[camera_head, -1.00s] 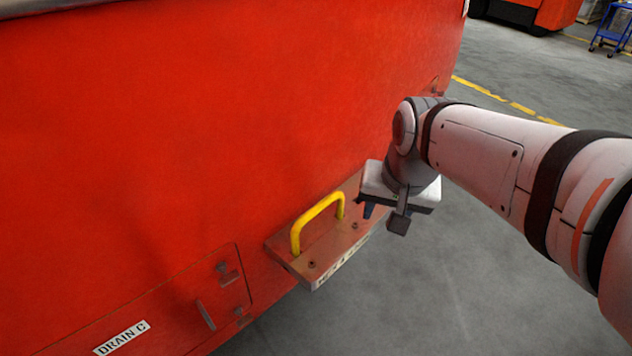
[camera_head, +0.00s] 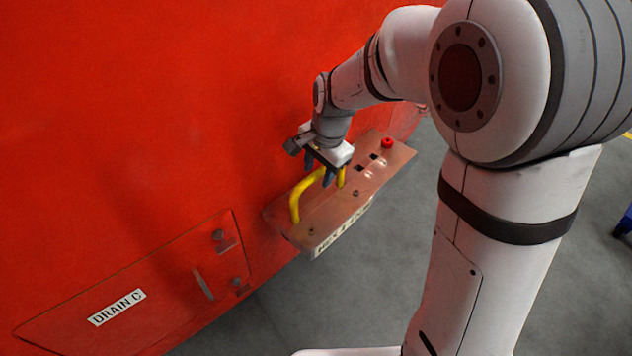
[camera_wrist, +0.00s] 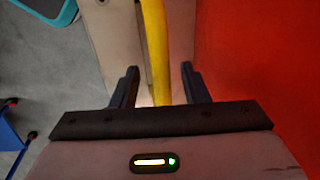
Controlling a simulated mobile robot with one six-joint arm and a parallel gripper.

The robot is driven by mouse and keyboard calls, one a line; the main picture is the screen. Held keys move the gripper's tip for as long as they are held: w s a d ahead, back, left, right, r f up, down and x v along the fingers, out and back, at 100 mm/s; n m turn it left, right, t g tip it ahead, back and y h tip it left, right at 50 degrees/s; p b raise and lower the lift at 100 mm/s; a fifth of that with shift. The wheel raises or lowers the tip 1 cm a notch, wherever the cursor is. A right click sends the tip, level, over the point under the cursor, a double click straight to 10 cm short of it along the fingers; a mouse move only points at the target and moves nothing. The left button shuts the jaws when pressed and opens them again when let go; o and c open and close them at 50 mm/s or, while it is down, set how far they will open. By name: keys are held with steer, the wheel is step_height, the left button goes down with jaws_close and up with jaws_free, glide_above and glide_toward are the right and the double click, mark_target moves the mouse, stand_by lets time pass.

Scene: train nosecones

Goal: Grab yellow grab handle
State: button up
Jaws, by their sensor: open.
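The yellow grab handle (camera_head: 301,194) is a bent bar standing on a brownish step plate (camera_head: 345,205) that sticks out from the red train nosecone. My gripper (camera_head: 320,174) is over the handle's right end in the head view, fingers pointing down. In the wrist view the handle (camera_wrist: 155,50) runs lengthwise between the two dark fingers of my gripper (camera_wrist: 158,84). The fingers are open, with a gap on each side of the bar. The gripper hides part of the handle's top in the head view.
The red nosecone wall (camera_head: 170,110) stands close beside the gripper. A red knob (camera_head: 387,143) and small square holes are on the plate's right part. A "DRAIN C" panel (camera_head: 150,280) is at lower left. Grey floor lies below and right.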

step_height(320, 180, down, 2)
steer(key=shift+w+a, duration=0.15)
jaws_close()
stand_by(0.4)
